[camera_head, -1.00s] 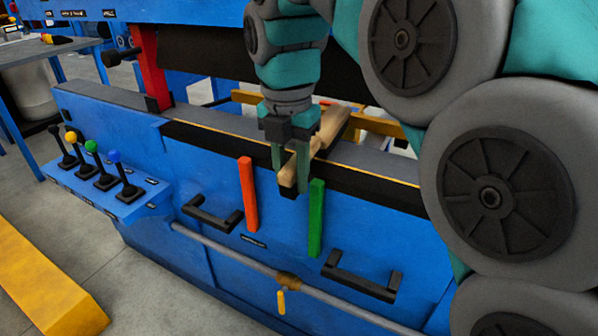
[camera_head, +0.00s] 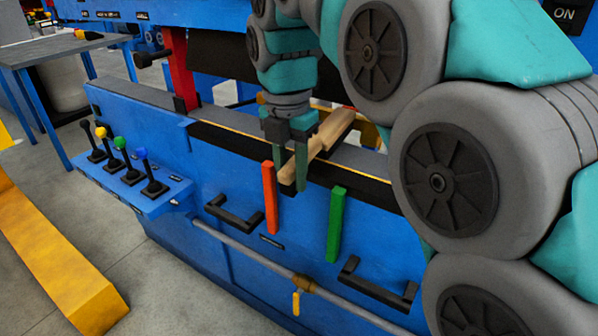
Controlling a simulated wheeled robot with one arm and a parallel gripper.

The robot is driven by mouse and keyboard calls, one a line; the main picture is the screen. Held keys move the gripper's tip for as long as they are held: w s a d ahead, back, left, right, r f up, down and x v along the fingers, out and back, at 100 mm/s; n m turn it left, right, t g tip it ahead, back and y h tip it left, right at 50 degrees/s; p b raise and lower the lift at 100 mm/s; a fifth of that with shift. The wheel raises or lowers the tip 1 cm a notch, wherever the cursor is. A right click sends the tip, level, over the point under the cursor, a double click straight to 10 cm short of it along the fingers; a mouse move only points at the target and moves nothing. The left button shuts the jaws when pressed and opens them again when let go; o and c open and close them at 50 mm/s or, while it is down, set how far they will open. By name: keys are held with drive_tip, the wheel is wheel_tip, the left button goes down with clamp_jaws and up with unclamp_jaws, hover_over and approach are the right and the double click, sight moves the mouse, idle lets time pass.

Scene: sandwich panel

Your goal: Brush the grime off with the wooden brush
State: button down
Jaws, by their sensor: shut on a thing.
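The wooden brush (camera_head: 325,138) is pale wood with a dark bristle side. It lies slanted across the top ledge of the blue machine, its handle end toward me and its head toward the back right. My gripper (camera_head: 289,168) points down and is shut on the brush handle near its front end, just above the dark strip (camera_head: 235,145) on the machine's edge. I cannot tell whether the bristles touch the ledge. No grime can be made out clearly.
Below the gripper are a red bar (camera_head: 269,197), a green bar (camera_head: 335,224) and black handles (camera_head: 234,215). A lever panel (camera_head: 130,184) juts out at left. A red post (camera_head: 179,70) rises from the ledge. A yellow beam (camera_head: 60,262) lies on the floor.

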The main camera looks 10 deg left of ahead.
drive_tip(key=shift+a, duration=0.15)
drive_tip(key=shift+w+a+p, duration=0.4)
drive_tip(key=shift+a, duration=0.3)
drive_tip(key=shift+w+a+f+p, duration=0.1)
drive_tip(key=shift+w+a+p, duration=0.15)
drive_tip(key=shift+a, duration=0.3)
drive_tip(key=shift+w+a+f+p, duration=0.1)
drive_tip(key=shift+w+a, duration=0.1)
drive_tip(key=shift+a, duration=0.35)
drive_tip(key=shift+a, duration=0.1)
drive_tip(key=a, duration=0.1)
drive_tip(key=w+a, duration=0.1)
drive_tip(key=a, duration=0.1)
drive_tip(key=shift+w+a+r, duration=0.1)
drive_tip(key=shift+w+a, duration=0.3)
